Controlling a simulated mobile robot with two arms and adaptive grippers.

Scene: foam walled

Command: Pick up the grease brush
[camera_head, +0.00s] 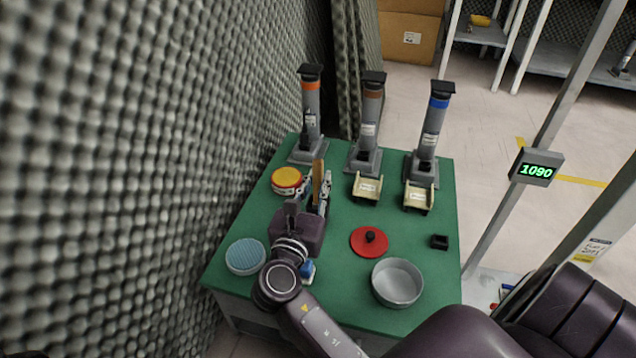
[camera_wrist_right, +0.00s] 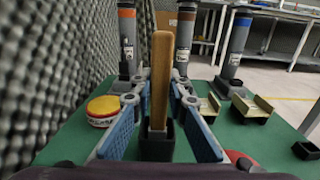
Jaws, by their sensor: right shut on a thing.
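The grease brush shows as an upright flat wooden handle, in the head view (camera_head: 318,180) at the left part of the green table and in the middle of the right wrist view (camera_wrist_right: 162,75). Its bristles are hidden. Its lower end is at a small black square cup (camera_wrist_right: 157,146), seen in the wrist view; I cannot tell whether it is clear of the cup. My right gripper (camera_head: 315,190) is shut on the handle, with a blue-padded finger on each side in the wrist view (camera_wrist_right: 160,100). My left gripper is not in view.
Three grey dispensers (camera_head: 370,125) stand along the back of the green table (camera_head: 335,280). Also on it are a yellow-topped tin (camera_head: 286,178), two beige trays (camera_head: 366,187), a red lid (camera_head: 370,242), a grey bowl (camera_head: 397,283), a blue-topped round dish (camera_head: 245,256) and a black cup (camera_head: 439,242). Foam wall (camera_head: 150,150) at left.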

